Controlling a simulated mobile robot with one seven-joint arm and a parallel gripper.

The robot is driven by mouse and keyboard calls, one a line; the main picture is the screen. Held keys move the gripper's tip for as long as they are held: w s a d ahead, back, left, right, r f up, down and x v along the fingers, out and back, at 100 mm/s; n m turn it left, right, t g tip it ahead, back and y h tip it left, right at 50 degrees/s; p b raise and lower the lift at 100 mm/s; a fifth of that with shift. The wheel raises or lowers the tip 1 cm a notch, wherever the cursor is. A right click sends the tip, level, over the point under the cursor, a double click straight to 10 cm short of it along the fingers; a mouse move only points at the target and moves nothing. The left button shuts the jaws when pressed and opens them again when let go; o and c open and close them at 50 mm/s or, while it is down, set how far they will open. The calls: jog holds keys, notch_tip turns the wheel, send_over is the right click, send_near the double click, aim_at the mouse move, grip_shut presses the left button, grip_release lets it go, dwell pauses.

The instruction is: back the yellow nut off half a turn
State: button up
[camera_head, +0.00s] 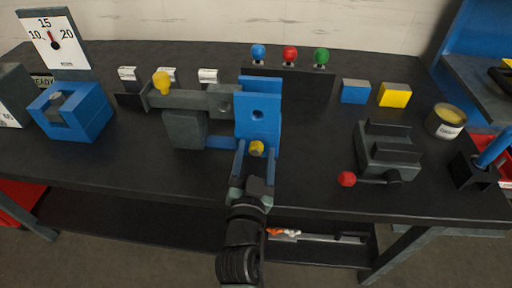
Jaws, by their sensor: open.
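The jaws are open, with one finger to the left of the nut and one to the right. I cannot tell whether either finger touches it. A second yellow piece, a knob (161,80), stands on the left end of a grey bar (190,100) behind and left of my gripper.
A blue block (85,112) and a dial gauge (54,42) stand at the left. Blue, red and green ball-topped levers (290,53) stand behind. A grey vise (388,150) with a red-ended handle (347,179) is at the right. The bench (310,165) is bare between my gripper and the vise.

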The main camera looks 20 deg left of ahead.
jog(key=shift+w+a, duration=0.1)
jog(key=shift+w, duration=0.15)
grip_shut()
dwell(0.5)
jog(key=n+p, duration=0.1)
jog(key=n, duration=0.3)
jog(key=shift+a+n, duration=0.1)
jog(key=shift+n, duration=0.2)
jog(key=shift+s+a+n+p, duration=0.15)
jog(key=shift+n+p, duration=0.3)
jog(key=shift+n, duration=1.85)
